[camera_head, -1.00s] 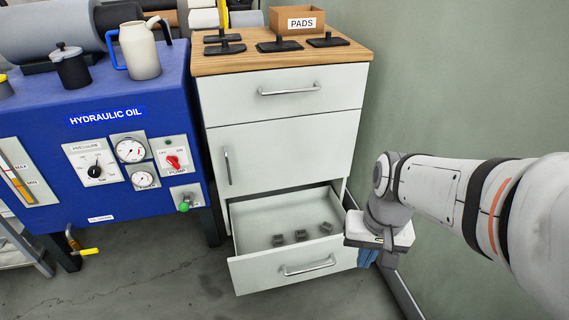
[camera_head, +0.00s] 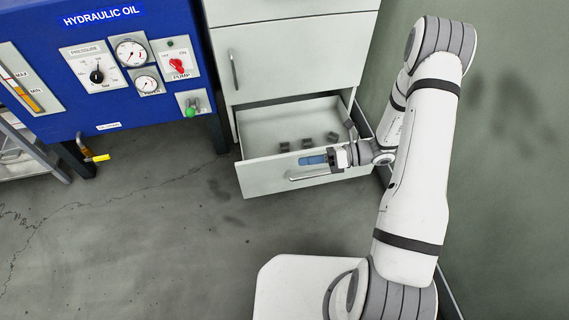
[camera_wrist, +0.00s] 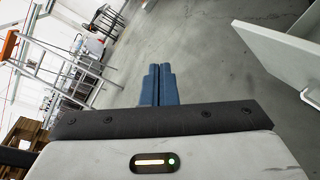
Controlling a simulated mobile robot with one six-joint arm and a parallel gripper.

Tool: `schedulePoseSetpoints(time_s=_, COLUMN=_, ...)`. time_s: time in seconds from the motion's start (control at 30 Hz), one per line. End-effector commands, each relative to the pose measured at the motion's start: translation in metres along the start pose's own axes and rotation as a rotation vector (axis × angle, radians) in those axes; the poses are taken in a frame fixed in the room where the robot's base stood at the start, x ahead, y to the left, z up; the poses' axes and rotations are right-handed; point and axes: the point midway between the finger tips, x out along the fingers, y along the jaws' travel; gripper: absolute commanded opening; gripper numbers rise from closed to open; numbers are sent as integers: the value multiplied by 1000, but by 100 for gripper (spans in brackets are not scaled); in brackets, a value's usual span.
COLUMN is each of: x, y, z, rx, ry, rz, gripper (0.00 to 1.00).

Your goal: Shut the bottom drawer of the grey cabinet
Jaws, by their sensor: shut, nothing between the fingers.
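The grey cabinet (camera_head: 292,56) stands against the green wall, its fronts pale. Its bottom drawer (camera_head: 262,176) is pulled well out, with several small dark grey blocks lying inside. My gripper (camera_head: 305,160) has blue fingers, shut and empty. In the head view it overlaps the upper right part of the drawer front, close to the bar handle; I cannot tell whether it touches. In the wrist view the two blue fingers (camera_wrist: 157,85) lie together, and a pale panel edge (camera_wrist: 275,60), likely the drawer front, is at the right. Part of the handle is hidden behind the gripper.
A blue hydraulic oil unit (camera_head: 110,90) with gauges and a yellow-handled tap (camera_head: 95,157) stands left of the cabinet. The green wall (camera_head: 510,120) is close on the right. The cracked concrete floor (camera_head: 150,240) in front is clear.

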Motion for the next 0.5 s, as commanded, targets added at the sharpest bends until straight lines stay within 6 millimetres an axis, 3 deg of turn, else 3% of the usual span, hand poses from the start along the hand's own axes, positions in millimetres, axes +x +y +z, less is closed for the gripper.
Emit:
schedulePoseSetpoints(time_s=0.1, x=4, y=-44, z=-25, rx=227, ry=-170, rz=-20, gripper=0)
schedulePoseSetpoints(time_s=0.3, x=4, y=-105, z=-70, rx=551, ry=-436, rz=-51, gripper=0)
schedulePoseSetpoints(time_s=0.5, x=2, y=-139, z=-107, rx=738, ry=-604, rz=-70, gripper=0)
